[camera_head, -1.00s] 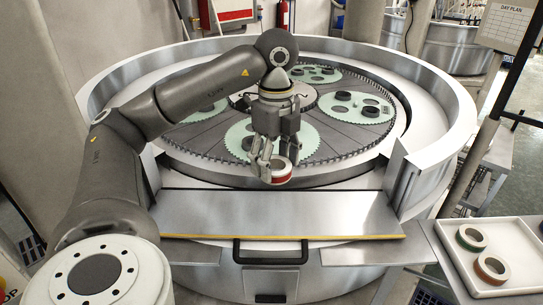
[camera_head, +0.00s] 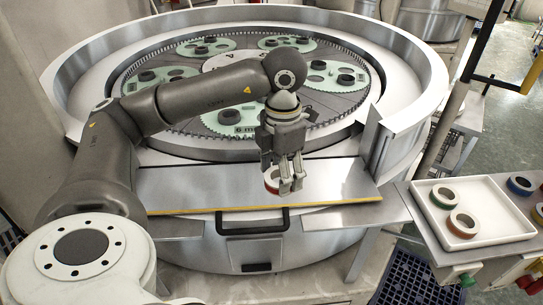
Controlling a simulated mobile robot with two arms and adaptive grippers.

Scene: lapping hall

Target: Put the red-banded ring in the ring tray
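The red-banded ring (camera_head: 270,178) is in my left gripper (camera_head: 286,190), partly hidden by the fingers. The gripper points down and the ring is above the flat metal ledge at the front of the lapping machine, clear of the plate. A white tray (camera_head: 487,237) stands on a side table at the right. In it lie a green-banded ring (camera_head: 444,198) and an orange-banded ring (camera_head: 462,224), with bare room in its right part. My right gripper is not in view.
A blue-banded ring (camera_head: 520,186) lies at the right, beyond the white tray. The machine's raised metal rim (camera_head: 395,135) ends beside the ledge (camera_head: 225,183). A black handle (camera_head: 252,221) sits below the ledge. Green carriers (camera_head: 232,117) with dark parts lie on the plate.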

